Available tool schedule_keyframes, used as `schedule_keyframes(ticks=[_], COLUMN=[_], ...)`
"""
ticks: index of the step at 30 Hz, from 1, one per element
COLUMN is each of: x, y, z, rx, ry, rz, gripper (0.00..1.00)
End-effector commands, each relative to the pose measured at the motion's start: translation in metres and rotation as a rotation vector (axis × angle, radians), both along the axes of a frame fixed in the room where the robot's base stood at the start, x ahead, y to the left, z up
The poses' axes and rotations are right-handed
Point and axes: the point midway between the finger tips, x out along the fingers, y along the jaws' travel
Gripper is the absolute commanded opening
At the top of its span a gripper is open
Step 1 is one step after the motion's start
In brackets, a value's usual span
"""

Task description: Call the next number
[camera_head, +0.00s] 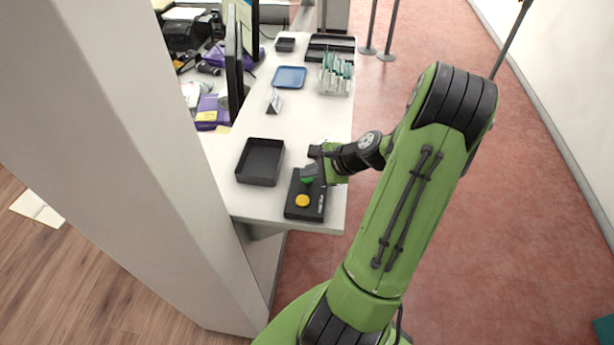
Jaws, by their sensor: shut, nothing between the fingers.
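A black button box (294,212) lies near the front end of the white counter. It has a yellow button (302,201) toward its near end and a green button (307,180) toward its far end. My gripper (308,172) is shut and empty, right at the green button. The fingers partly cover this button, and I cannot tell whether they touch or press it. The yellow button is uncovered. No number display can be made out.
A black tray (260,162) stands left of the button box on the white counter (308,115). Farther back are a blue tray (289,77), a small folded card (275,102) and a pen holder (336,75). A pale pillar (130,150) rises at left. Red floor (500,200) is open at right.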

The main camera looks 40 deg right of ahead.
Motion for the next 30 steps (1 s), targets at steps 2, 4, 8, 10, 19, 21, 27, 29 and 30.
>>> schedule_keyframes(ticks=[2, 4, 8, 10, 19, 21, 27, 29, 30], x=[0.0, 0.0, 0.0, 0.0, 0.0, 0.0, 0.0, 0.0, 0.0], y=[0.0, 0.0, 0.0, 0.0, 0.0, 0.0, 0.0, 0.0, 0.0], z=[0.0, 0.0, -0.002, -0.001, 0.011, 0.011, 0.011, 0.016, 0.021], rx=[0.0, 0.0, -0.001, -0.001, -0.001, 0.0, 0.0, -0.001, -0.001], ry=[0.0, 0.0, 0.001, 0.001, 0.001, 0.0, 0.0, 0.0, 0.0], rz=[0.0, 0.0, -0.001, -0.001, -0.001, 0.0, 0.0, 0.001, 0.001], gripper=[0.0, 0.0, 0.0, 0.0, 0.0, 0.0, 0.0, 0.0, 0.0])
